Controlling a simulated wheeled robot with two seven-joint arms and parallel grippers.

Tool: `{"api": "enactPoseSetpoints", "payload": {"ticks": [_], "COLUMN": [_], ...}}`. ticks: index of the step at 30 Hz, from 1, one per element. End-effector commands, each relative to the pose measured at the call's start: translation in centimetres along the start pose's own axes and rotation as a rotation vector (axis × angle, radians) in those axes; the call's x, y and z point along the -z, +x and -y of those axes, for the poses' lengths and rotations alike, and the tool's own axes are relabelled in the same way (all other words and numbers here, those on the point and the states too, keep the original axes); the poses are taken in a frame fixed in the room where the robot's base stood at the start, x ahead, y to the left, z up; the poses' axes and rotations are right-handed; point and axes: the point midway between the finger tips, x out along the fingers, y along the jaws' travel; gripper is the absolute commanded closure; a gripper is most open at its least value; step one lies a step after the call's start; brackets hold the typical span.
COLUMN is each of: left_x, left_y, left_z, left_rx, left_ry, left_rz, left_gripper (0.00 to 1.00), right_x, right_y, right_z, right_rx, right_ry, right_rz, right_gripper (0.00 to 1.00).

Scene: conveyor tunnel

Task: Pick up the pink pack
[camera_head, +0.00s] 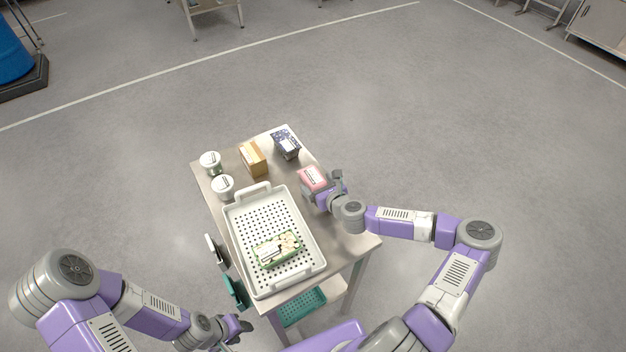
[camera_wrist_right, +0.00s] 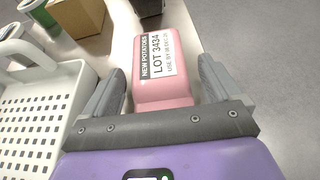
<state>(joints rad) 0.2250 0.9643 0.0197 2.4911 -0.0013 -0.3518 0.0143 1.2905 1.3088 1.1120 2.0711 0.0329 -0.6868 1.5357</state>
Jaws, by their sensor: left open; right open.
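The pink pack (camera_head: 312,178) lies on the table near its right edge, with a white label on top. In the right wrist view the pink pack (camera_wrist_right: 165,75) has a label reading "NEW POTATOES" and "LOT 3434". My right gripper (camera_head: 325,188) is at the pack, and in the wrist view its open fingers (camera_wrist_right: 162,85) stand on either side of the pack's near end. A gap shows between the pack and the right finger; the left finger is close to the pack. My left gripper (camera_head: 240,326) is open and empty, low beside the table's front left corner.
A white perforated tray (camera_head: 237,225) holding a green pack (camera_head: 278,250) takes up the table's front. Two white tubs (camera_head: 223,186), a brown box (camera_head: 253,160) and a dark blue pack (camera_head: 286,143) stand toward the back. A teal crate (camera_head: 300,310) sits below.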

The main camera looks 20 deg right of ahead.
Motion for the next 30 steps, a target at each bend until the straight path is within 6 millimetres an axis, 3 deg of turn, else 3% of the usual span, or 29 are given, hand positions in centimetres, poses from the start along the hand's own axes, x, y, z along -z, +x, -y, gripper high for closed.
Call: {"api": "enactPoseSetpoints", "payload": {"ticks": [4, 11, 24, 30], "left_x": [0.04, 0.04, 0.03, 0.03], "left_y": [0.19, 0.17, 0.17, 0.15], "left_z": [0.07, 0.05, 0.05, 0.04], "left_rx": [0.000, 0.000, 0.000, 0.000], "left_ry": [0.000, 0.000, 0.000, 0.000], "left_rz": [-0.001, -0.001, -0.001, -0.001], "left_gripper": [0.57, 0.57, 0.57, 0.57], "right_x": [0.12, 0.08, 0.07, -0.06], "right_y": [1.31, 1.42, 1.39, 1.36], "right_z": [-0.04, 0.00, 0.01, 0.00], "right_rx": [-0.001, 0.000, 0.000, 0.000], "right_ry": [0.001, 0.001, 0.001, 0.000], "right_rz": [-0.001, -0.001, -0.001, 0.001], "right_gripper": [0.08, 0.08, 0.74, 0.74]}}
